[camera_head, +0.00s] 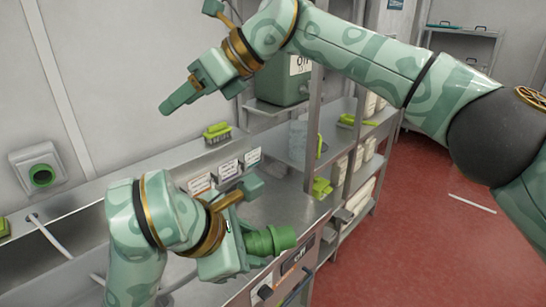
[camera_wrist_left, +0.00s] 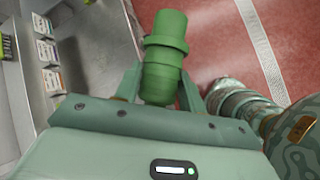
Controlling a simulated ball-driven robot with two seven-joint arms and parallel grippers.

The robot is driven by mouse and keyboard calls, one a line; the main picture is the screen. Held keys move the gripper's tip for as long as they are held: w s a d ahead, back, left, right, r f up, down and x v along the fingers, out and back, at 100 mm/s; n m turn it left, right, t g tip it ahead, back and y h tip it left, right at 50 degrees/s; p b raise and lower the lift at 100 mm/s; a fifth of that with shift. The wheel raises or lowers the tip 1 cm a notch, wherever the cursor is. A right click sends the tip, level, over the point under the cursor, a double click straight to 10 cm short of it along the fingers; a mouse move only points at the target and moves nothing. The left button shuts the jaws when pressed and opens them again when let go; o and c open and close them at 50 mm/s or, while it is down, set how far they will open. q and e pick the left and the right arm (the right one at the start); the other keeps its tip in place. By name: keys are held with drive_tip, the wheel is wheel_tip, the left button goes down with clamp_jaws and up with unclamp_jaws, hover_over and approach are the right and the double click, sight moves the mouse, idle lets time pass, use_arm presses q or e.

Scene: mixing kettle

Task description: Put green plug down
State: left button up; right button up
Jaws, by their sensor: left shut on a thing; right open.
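The green plug (camera_head: 270,240) is a stepped cylinder. My left gripper (camera_head: 243,243) is shut on it and holds it near the front edge of the steel counter, roughly level and pointing right. My right gripper (camera_head: 180,98) is open and empty, raised in front of the wall at upper left. Its finger gap is hard to see from this angle.
A steel counter (camera_head: 285,203) carries several labelled boxes (camera_head: 228,169) and a green brush (camera_head: 217,132). A shelf rack holds a dark green container (camera_head: 283,85). A grey wall fitting (camera_head: 36,158) with a green round opening is at left. Red floor (camera_head: 420,230) is open at right.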

use_arm(q)
drive_tip(key=shift+s, duration=0.1)
drive_tip(key=shift+w, duration=0.2)
drive_tip(key=shift+s, duration=0.1)
use_arm(e)
drive_tip(key=s+d+f+n+g+h, duration=0.1)
drive_tip(key=s+d+f+n+h, duration=0.25)
drive_tip(key=d+h, duration=0.3)
drive_tip(key=s+d+f+n+g+h, duration=0.1)
drive_tip(key=s+d+f+n+h, duration=0.25)
drive_tip(key=d+h, duration=0.35)
drive_tip(key=shift+y, duration=0.75)
drive_tip(key=f, duration=0.4)
drive_tip(key=s+d+f, duration=0.1)
drive_tip(key=f, duration=0.3)
drive_tip(key=d+f, duration=0.1)
drive_tip(key=f, duration=0.3)
drive_tip(key=shift+s+f, duration=0.1)
drive_tip(key=shift+s, duration=0.05)
